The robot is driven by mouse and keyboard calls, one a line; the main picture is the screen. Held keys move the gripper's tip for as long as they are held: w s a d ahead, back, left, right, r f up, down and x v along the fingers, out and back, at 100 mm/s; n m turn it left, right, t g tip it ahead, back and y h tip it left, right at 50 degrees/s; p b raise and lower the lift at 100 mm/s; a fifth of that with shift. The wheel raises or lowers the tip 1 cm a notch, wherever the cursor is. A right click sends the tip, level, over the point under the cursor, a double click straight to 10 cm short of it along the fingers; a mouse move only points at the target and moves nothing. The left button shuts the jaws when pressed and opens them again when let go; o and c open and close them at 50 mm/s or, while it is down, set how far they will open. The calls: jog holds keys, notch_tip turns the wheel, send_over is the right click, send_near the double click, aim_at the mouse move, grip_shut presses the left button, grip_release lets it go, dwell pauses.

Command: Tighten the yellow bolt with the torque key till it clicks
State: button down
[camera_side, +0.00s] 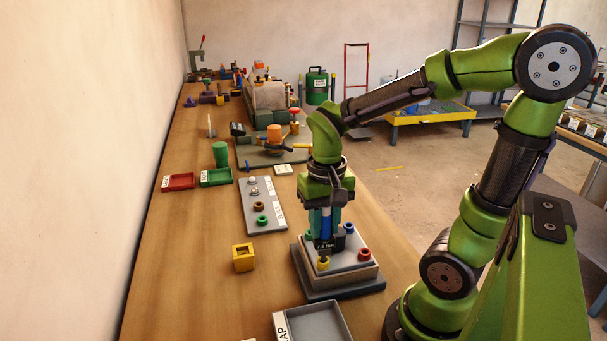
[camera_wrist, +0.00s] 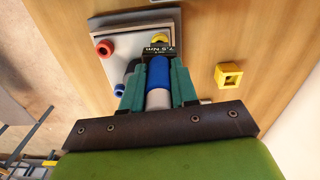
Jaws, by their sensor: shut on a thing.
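My gripper (camera_side: 325,222) is shut on the torque key (camera_side: 326,225), a blue and light-grey tool with a black head labelled "7.5 Nm". In the wrist view the torque key (camera_wrist: 158,72) stands between the teal fingers (camera_wrist: 158,88). The yellow bolt (camera_side: 323,262) is at the near corner of the grey block (camera_side: 345,272). The key's head is directly above the yellow bolt and looks close to it; I cannot tell whether they touch. In the wrist view the yellow bolt (camera_wrist: 159,38) shows just beyond the head.
The block also carries a red bolt (camera_side: 364,254), a blue bolt (camera_side: 349,228) and a green one mostly hidden by my gripper. A yellow square socket block (camera_side: 243,257), a grey labelled plate (camera_side: 262,222) and a grey tray (camera_side: 318,325) lie nearby.

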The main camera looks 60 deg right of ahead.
jog(key=shift+m, duration=0.9)
jog(key=shift+m, duration=0.9)
jog(key=shift+m, duration=1)
jog(key=shift+s+m, duration=0.1)
jog(key=shift+m, duration=0.8)
